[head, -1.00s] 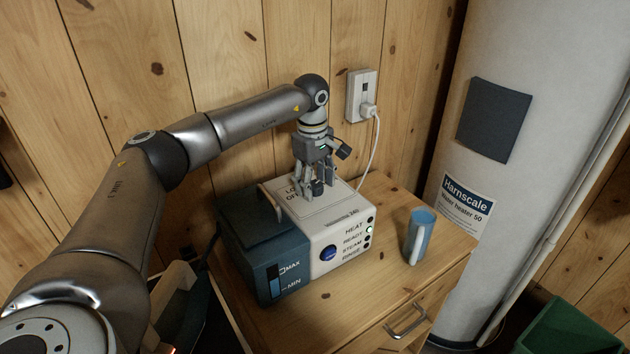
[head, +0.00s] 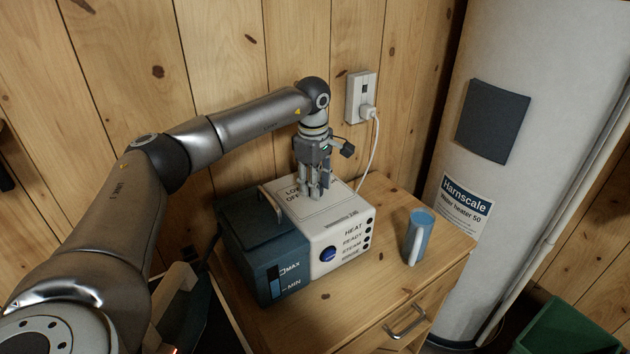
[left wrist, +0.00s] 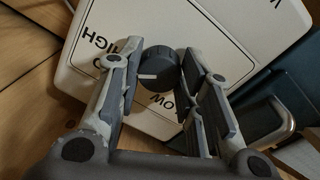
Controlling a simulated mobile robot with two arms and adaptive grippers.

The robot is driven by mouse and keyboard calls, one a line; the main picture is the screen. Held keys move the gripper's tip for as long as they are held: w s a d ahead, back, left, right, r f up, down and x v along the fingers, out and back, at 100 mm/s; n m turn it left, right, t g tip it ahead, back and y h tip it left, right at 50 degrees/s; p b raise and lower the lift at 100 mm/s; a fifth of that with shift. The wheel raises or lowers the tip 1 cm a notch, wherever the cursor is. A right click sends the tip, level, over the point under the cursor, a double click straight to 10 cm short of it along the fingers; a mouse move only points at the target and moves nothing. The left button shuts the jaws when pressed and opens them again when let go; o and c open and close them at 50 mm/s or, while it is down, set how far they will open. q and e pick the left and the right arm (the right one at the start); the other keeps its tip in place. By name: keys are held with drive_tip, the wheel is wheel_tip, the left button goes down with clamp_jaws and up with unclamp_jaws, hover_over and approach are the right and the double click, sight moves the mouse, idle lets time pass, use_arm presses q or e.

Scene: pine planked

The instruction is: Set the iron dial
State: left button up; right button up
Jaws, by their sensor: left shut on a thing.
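The dial is a dark grey round knob (left wrist: 158,70) with a white pointer mark, set in the white top of a steam unit (head: 345,226). In the left wrist view the pointer lies toward the left of the picture, with "HIGH" printed at upper left and "LOW" partly hidden at lower right. My left gripper (head: 315,192) is over the unit's top, fingers pointing down. In the head view the gripper hides the dial. My right gripper is out of view.
The unit has a dark blue tank (head: 276,262) and a blue button (head: 328,254). A blue mug (head: 417,238) stands to its right on the wooden cabinet (head: 325,308). A wall socket (head: 360,97) with a white cord is behind; a water heater (head: 500,60) stands right.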

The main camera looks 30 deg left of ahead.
use_arm(q)
drive_tip(key=n, duration=0.2)
drive_tip(key=shift+n+p, duration=0.35)
drive_tip(key=shift+n, duration=0.05)
drive_tip(key=n, duration=0.3)
drive_tip(key=shift+n+p, duration=0.3)
drive_tip(key=shift+p, duration=0.1)
drive_tip(key=n+p, duration=0.1)
drive_tip(key=n, duration=0.4)
drive_tip(key=shift+y, duration=0.3)
drive_tip(key=n+p, duration=0.1)
drive_tip(key=n, duration=0.5)
drive_tip(key=shift+w+n+g, duration=0.1)
drive_tip(key=shift+n+g, duration=0.2)
drive_tip(key=shift+n, duration=0.1)
drive_tip(key=n+p, duration=0.1)
drive_tip(key=n, duration=0.4)
drive_tip(key=shift+n+p, duration=0.35)
drive_tip(key=shift+n, duration=0.35)
drive_tip(key=o, duration=1)
drive_tip(key=shift+o, duration=0.2)
